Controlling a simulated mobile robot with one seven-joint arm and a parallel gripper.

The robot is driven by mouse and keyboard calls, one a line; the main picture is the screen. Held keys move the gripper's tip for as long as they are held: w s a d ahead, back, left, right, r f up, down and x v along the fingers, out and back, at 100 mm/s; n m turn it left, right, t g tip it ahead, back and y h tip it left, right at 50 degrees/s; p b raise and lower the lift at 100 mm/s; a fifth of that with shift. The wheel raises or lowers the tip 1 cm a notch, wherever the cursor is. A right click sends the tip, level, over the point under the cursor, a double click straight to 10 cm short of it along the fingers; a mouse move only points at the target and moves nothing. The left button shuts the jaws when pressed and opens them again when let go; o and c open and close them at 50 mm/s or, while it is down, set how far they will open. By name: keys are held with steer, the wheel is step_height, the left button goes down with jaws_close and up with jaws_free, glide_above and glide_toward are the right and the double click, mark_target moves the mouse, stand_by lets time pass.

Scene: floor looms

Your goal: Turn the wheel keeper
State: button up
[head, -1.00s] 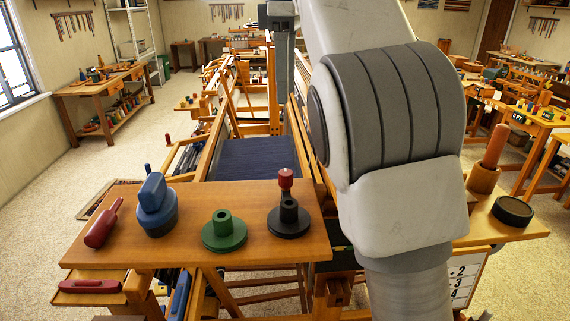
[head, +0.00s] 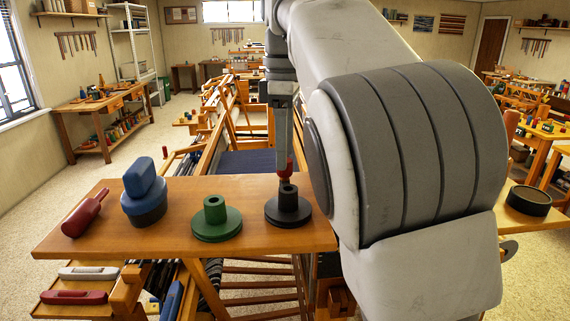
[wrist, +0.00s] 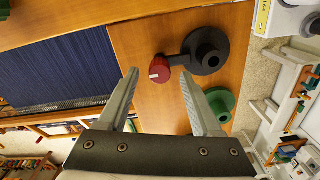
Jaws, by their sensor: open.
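A red round knob with a white mark (wrist: 159,68) sits on a short black arm beside a black disc with a raised hub (wrist: 208,50); it looks like the wheel keeper. In the head view the red knob (head: 285,169) stands just behind the black disc (head: 288,207) on the wooden board. My gripper (wrist: 160,79) is open and empty. In the wrist view its two fingers point at the knob, with the knob lined up between the tips. In the head view the gripper (head: 284,150) hangs straight above the knob; the exact gap is hard to tell.
Dark blue cloth (wrist: 60,70) lies on the loom behind. My arm hides the board's right side.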

steer(key=shift+f, duration=0.9)
jaws_close()
